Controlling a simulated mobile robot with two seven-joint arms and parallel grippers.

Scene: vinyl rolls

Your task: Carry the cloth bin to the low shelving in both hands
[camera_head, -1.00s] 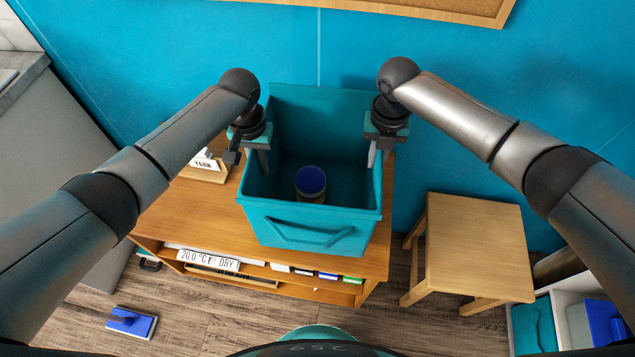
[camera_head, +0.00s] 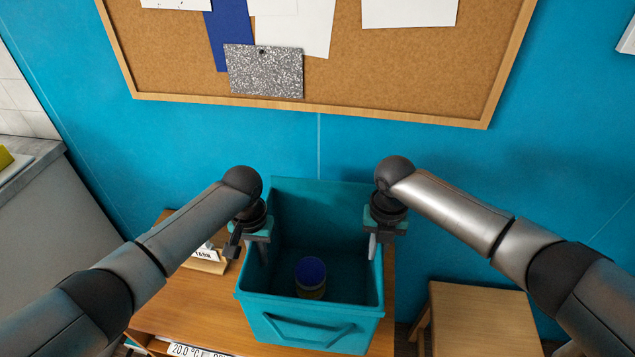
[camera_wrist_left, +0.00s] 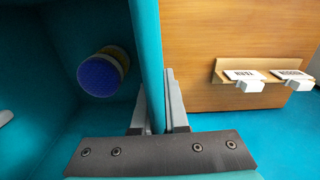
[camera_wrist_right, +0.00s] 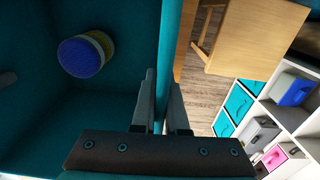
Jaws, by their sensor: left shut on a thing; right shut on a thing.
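The teal cloth bin (camera_head: 310,318) is upright over the wooden low shelving (camera_head: 168,300), with a handle strap on its front. I cannot tell whether its base touches the shelving top. A round tub with a blue lid (camera_head: 311,272) is inside the bin; it also shows in the left wrist view (camera_wrist_left: 100,75) and the right wrist view (camera_wrist_right: 82,57). My left gripper (camera_head: 264,252) is shut on the bin's left wall (camera_wrist_left: 148,60). My right gripper (camera_head: 372,245) is shut on the bin's right wall (camera_wrist_right: 170,50). The bin's underside is hidden.
A label holder reading "YARN" (camera_head: 205,258) stands on the shelving top, left of the bin. A wooden stool (camera_head: 480,315) stands to the right. A cork board (camera_head: 330,80) hangs on the blue wall behind. White cubby shelving (camera_wrist_right: 290,115) with bins shows in the right wrist view.

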